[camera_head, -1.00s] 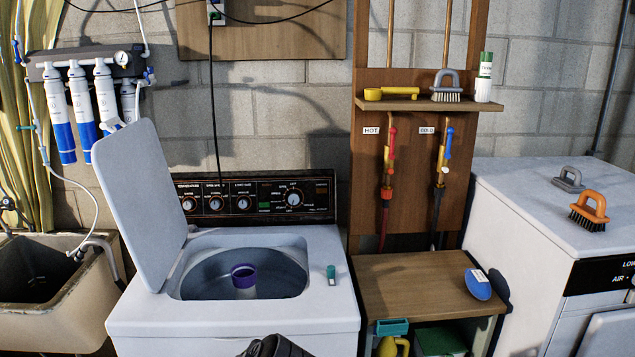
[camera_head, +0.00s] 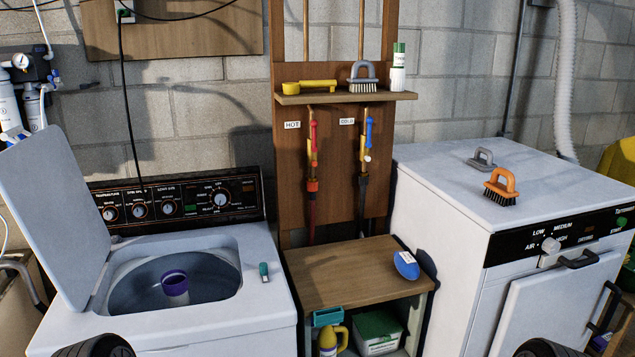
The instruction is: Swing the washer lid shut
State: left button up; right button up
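The white top-loading washer (camera_head: 215,310) stands at the left with its lid (camera_head: 45,215) open. The lid is hinged on the left side of the opening and stands up, leaning left. The round tub (camera_head: 210,285) is uncovered, with a purple-topped agitator (camera_head: 175,283) in its middle. Dark rounded parts of mine show at the bottom edge, one in front of the washer and one at the right. Neither gripper's fingers can be seen, and nothing touches the lid.
A small green-capped item (camera_head: 264,272) lies on the washer's right rim. A white dryer (camera_head: 440,240) with two brushes on top is further right. The space above the tub is clear.

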aim_at(42, 185)
jog(key=i+j, duration=0.1)
jog(key=j, duration=0.35)
jog(key=i+j, duration=0.15)
jog(key=j, duration=0.3)
jog(key=i+j, duration=0.1)
jog(key=j, duration=0.3)
jog(key=i+j, duration=0.15)
jog(key=j, duration=0.3)
jog(key=i+j, duration=0.1)
jog(key=j, duration=0.35)
jog(key=i+j, duration=0.1)
jog(key=j, duration=0.35)
jog(key=i+j+u, duration=0.1)
jog(key=j, duration=0.3)
